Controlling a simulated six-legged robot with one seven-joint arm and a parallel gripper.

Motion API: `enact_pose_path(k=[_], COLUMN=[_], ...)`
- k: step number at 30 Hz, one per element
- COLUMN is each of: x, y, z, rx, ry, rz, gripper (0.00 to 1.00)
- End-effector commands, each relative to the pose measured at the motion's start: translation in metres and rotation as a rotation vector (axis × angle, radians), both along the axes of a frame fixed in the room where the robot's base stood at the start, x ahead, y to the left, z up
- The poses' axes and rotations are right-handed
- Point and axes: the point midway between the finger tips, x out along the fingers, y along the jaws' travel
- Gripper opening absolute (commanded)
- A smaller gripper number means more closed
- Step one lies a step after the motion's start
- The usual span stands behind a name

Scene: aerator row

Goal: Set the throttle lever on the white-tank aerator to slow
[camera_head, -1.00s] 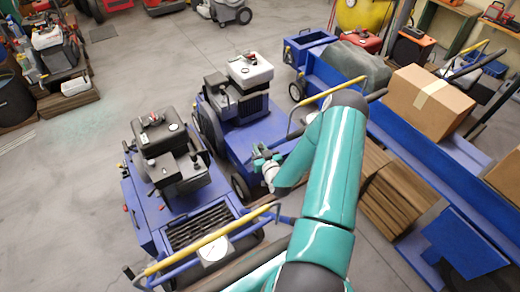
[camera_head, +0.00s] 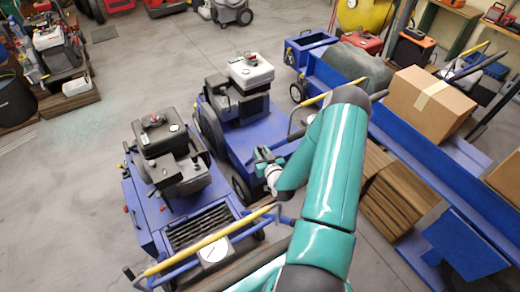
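The white-tank aerator (camera_head: 238,140) is the blue machine at the centre, with a white fuel tank (camera_head: 250,69) on top of its engine. Its yellow handlebar runs behind my arm. Its throttle lever is too small to make out or hidden by my arm. A second blue aerator (camera_head: 143,218) with a black tank (camera_head: 158,136) stands to the left and nearer, with its own yellow handlebar (camera_head: 205,245). My gripper (camera_head: 262,155) is over the rear right of the white-tank aerator, near its handlebar. Its fingers are small and I cannot tell how far apart they are.
A cardboard box (camera_head: 430,100) sits on the blue bench-like structure (camera_head: 395,125) at the right. Flat stacked cardboard or boards (camera_head: 400,195) lie beside it. Free grey floor (camera_head: 130,70) lies behind and left of the aerators.

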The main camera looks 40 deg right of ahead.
Motion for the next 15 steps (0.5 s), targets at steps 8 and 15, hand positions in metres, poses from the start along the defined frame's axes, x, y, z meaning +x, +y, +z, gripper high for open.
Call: enact_pose_path(k=[8,15], x=[-0.06,-0.101], y=[0.015,0.024], z=[0.008,0.014], rx=[0.002,0.002], ry=[0.004,0.003], rz=[0.0,-0.001], gripper=[0.27,0.27])
